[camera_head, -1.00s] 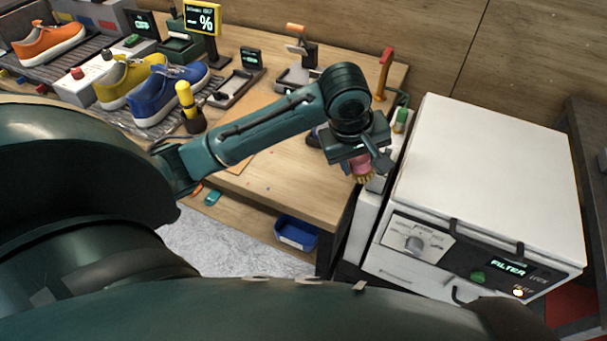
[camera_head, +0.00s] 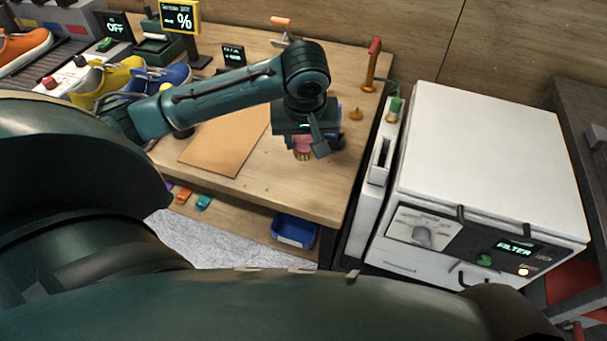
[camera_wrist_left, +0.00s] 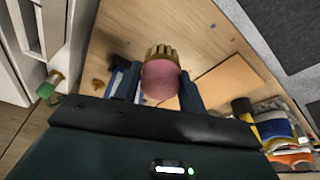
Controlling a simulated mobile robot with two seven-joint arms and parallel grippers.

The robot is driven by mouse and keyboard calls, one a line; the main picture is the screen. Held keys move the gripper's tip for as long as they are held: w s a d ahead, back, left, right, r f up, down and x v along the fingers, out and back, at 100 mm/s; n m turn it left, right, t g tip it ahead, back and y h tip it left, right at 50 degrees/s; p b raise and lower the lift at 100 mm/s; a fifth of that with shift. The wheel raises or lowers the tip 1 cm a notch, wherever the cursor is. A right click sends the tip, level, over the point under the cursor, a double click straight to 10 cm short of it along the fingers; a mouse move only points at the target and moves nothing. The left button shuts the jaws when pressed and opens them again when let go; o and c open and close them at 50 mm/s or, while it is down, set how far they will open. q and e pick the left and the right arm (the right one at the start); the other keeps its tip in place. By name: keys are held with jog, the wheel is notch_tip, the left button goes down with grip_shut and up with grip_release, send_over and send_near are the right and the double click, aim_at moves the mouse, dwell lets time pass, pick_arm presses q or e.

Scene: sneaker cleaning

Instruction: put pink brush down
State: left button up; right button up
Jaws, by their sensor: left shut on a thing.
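The pink brush (camera_head: 303,146) has a pink body and tan bristles. My left gripper (camera_head: 305,143) is shut on it and holds it over the right part of the wooden workbench (camera_head: 262,195), bristles facing down and toward the front. In the left wrist view the brush (camera_wrist_left: 160,78) sits between the two fingers (camera_wrist_left: 160,90), with its bristles pointing away from the gripper. Whether the bristles touch the bench top is hard to tell. My right gripper is not in view.
A brown mat (camera_head: 222,145) lies left of the gripper. Blue and yellow sneakers (camera_head: 165,78) stand at the back left. A white filter machine (camera_head: 480,150) stands to the right of the bench. A blue bin (camera_head: 294,231) is below the bench edge.

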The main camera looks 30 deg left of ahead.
aim_at(303, 156)
pick_arm(q)
notch_tip(303, 156, down, 5)
jog(key=shift+r, duration=0.1)
notch_tip(303, 156, down, 3)
jog(key=shift+f+p, duration=0.15)
jog(key=shift+p, duration=0.55)
jog(key=shift+f, duration=0.5)
jog(key=o, duration=1)
jog(key=shift+c, duration=0.2)
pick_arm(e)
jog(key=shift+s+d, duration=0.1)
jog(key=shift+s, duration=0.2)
pick_arm(q)
jog(key=shift+f, duration=0.1)
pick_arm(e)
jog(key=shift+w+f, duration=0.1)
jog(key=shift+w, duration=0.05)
